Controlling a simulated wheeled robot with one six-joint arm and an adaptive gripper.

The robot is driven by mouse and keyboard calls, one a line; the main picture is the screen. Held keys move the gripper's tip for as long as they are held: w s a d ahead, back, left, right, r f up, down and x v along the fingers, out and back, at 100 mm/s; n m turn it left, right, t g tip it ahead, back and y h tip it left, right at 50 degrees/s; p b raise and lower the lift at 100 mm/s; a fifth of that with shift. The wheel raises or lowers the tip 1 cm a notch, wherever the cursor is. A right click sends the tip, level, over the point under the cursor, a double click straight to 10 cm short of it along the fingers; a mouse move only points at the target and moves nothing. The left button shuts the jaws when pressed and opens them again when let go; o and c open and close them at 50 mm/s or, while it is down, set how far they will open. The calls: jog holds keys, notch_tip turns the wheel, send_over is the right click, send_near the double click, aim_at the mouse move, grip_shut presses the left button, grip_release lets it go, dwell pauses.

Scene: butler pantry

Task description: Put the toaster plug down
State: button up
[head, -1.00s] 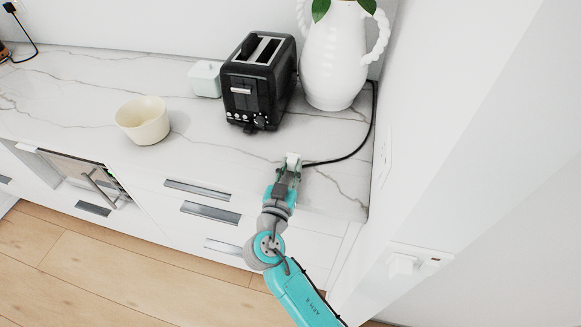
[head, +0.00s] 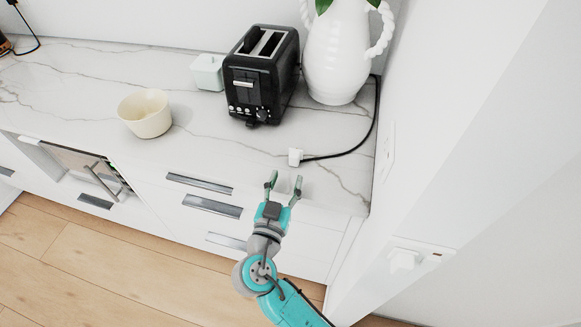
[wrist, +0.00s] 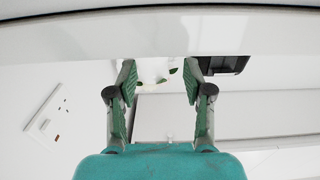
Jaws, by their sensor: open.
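The white toaster plug (head: 295,157) lies on the marble counter (head: 225,150) near its front edge, with its black cord (head: 345,151) curving right and back behind the vase. The black toaster (head: 262,75) stands farther back on the counter. My gripper (head: 284,181) is open and empty, at the counter's front edge, just in front of the plug and apart from it. In the wrist view my two green-padded fingers (wrist: 160,80) are spread with nothing between them. The plug cannot be made out in the wrist view.
A white vase (head: 336,55) stands right of the toaster. A pale lidded box (head: 207,72) and a cream bowl (head: 145,113) are to its left. A white wall rises on the right, with a wall socket (head: 388,150). Drawers with metal handles (head: 212,206) lie below the counter.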

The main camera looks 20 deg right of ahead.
jog(key=shift+v, duration=2.6)
jog(key=shift+d, duration=0.1)
jog(key=s+d+f+n+g+y, duration=0.1)
jog(key=s+d+f+n+y, duration=0.3)
jog(key=s+f, duration=0.4)
jog(key=s+d+f+n+y, duration=0.2)
jog(key=s+f+n+y, duration=0.3)
jog(key=s+f, duration=0.2)
jog(key=s+r+m, duration=0.1)
jog(key=s+r, duration=0.4)
jog(key=s, duration=0.4)
jog(key=s+r+t+y, duration=0.1)
jog(key=s+r, duration=0.4)
jog(key=s, duration=0.4)
jog(key=shift+s+d+r+m+y, duration=0.2)
jog(key=shift+d+m+y, duration=0.1)
jog(key=shift+d+m, duration=0.15)
